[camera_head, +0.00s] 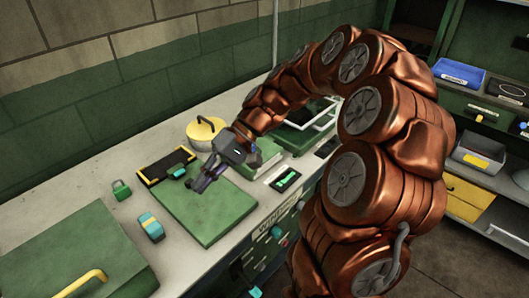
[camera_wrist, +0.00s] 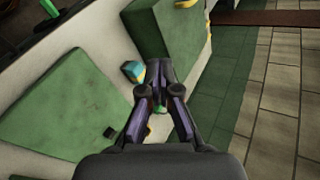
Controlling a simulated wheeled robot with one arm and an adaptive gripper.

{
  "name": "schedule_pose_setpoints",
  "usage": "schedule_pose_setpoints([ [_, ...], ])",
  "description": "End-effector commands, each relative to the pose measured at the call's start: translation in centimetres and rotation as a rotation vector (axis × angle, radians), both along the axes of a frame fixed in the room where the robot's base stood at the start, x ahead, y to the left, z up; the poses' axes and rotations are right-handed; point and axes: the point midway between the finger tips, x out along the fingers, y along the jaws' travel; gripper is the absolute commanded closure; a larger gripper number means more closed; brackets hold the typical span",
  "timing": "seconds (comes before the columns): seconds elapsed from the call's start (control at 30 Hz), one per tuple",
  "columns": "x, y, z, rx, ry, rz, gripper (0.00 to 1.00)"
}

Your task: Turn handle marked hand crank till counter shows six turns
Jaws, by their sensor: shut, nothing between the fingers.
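My gripper (camera_head: 203,184) is shut and empty, above the flat green board (camera_head: 207,212) on the bench. Its fingers (camera_wrist: 160,82) also show in the wrist view, with nothing held. The bench front carries a partly readable label (camera_head: 277,216) and, below it, a teal knob (camera_head: 277,232). Another teal part (camera_head: 255,292) sits low on the front, cut by the picture's edge. I cannot read a "hand crank" marking, and cannot tell which part is the handle. No counter reading is legible.
A teal-and-yellow block (camera_head: 151,227), a green padlock-like item (camera_head: 121,190), a black-and-yellow tray (camera_head: 166,165) and a yellow round lidded item (camera_head: 205,132) stand on the bench. A large green case (camera_head: 75,262) is at front left. Shelves with a blue bin (camera_head: 459,73) are right.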

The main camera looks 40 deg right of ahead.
Motion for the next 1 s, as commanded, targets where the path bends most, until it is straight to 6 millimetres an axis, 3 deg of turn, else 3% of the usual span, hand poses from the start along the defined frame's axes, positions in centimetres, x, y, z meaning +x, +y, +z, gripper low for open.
schedule_pose_setpoints([
  [0.2,5.6,-6.4,-1.8,0.192,-0.071,-0.167,1.0],
  [0.37,8.5,-12.5,-3.5,0.309,-0.138,-0.302,1.0],
  [0.5,10.0,-18.8,-5.7,0.387,-0.206,-0.438,1.0],
  [0.63,10.3,-25.2,-8.3,0.438,-0.275,-0.57,1.0],
  [0.8,9.3,-32.2,-11.5,0.475,-0.354,-0.718,1.0],
  [1.0,7.9,-36.8,-13.7,0.482,-0.407,-0.817,1.0],
])
